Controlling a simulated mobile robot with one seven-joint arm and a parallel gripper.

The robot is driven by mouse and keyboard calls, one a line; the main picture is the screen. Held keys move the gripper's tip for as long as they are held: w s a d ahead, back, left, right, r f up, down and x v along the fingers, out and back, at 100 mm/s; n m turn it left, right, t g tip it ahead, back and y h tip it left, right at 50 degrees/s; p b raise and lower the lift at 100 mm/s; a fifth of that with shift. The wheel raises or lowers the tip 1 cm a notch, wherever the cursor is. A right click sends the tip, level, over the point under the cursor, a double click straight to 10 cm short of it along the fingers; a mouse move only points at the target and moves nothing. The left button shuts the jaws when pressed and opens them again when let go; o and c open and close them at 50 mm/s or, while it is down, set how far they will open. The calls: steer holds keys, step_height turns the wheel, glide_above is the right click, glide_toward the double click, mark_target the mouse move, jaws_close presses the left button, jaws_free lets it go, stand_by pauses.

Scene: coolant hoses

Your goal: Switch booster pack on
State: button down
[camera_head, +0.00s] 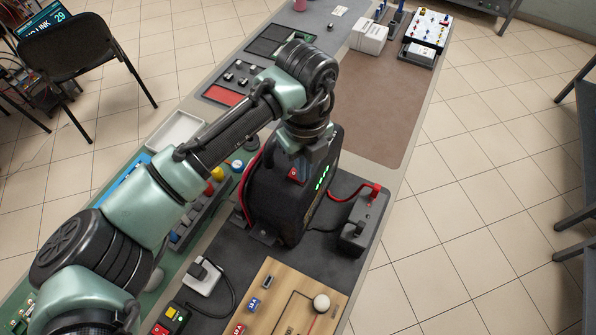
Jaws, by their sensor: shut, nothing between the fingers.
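The booster pack (283,205) is a black upright case on the dark grey mat. A row of green lights (322,177) is lit on its right-hand face. A small red switch (297,174) shows near its top, and its exact position cannot be made out. My gripper (305,160) is shut and empty, pointing down at the top of the pack, close to the red switch. Whether the fingertips touch the switch cannot be told. My arm hides part of the pack's top and back.
A dark battery-like block (362,222) with a red clamp and cable stands right of the pack. A wooden board (280,300) with a white ball lies in front. A white socket box (203,278) sits front left.

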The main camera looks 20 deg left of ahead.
step_height(320, 180, up, 7)
steer(key=p, duration=0.5)
steer(key=shift+p, duration=0.4)
stand_by(0.4)
